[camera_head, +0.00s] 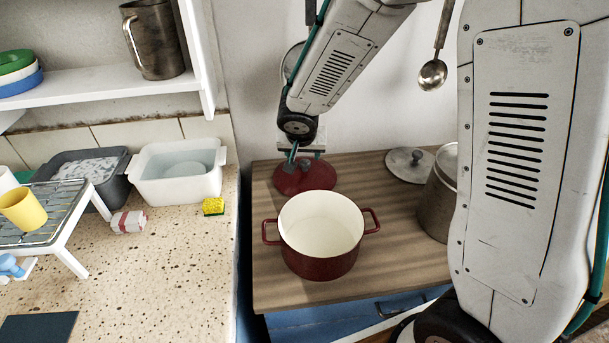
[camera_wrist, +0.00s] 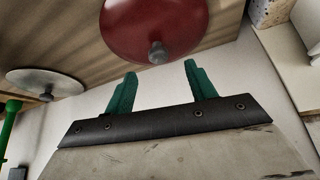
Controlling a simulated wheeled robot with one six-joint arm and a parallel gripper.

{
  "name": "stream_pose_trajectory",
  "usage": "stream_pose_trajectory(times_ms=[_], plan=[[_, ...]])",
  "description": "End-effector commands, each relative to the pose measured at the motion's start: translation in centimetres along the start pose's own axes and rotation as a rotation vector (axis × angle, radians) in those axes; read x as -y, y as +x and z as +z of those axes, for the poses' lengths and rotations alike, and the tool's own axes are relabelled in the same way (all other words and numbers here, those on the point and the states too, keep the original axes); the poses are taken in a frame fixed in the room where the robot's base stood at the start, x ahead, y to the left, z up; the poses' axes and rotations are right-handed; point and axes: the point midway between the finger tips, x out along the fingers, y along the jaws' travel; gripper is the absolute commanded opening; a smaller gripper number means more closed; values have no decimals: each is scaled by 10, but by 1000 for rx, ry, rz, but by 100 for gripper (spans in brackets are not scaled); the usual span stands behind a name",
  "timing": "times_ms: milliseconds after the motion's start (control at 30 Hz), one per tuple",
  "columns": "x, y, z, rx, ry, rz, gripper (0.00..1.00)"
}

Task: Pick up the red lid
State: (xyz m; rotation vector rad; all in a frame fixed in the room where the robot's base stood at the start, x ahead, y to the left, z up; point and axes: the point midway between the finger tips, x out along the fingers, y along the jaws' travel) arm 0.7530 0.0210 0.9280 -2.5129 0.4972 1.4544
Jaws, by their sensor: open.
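The red lid (camera_head: 316,180) lies on the wooden worktop behind the red pot (camera_head: 318,262). My gripper partly hides it in the head view. In the wrist view the red lid (camera_wrist: 150,24) shows its grey knob (camera_wrist: 157,52), which is just beyond the fingertips and roughly between them in the picture. My gripper (camera_wrist: 159,68) has its two green fingers apart, with nothing between them. In the head view my gripper (camera_head: 295,156) is over the back part of the lid. The pot is open and looks empty, with a cream inside.
A grey lid (camera_head: 404,164) lies to the right, beside a metal pot (camera_head: 437,205). A ladle (camera_head: 433,74) hangs on the wall. The stone counter at left holds a white basin (camera_head: 150,188), a yellow sponge (camera_head: 213,206) and a rack with a yellow cup (camera_head: 24,209).

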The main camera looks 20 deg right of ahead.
Motion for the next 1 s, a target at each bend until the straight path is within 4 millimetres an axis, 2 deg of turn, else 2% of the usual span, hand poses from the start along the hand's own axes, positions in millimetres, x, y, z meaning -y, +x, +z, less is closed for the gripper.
stream_pose_trajectory(times_ms=[167,500,767,800,1000], plan=[[-1,16,0,2,0,2,56],[-4,60,-3,3,-1,2,56],[-4,64,-4,1,1,1,56],[-4,63,-4,1,1,1,53],[-4,63,-3,1,1,1,0]])
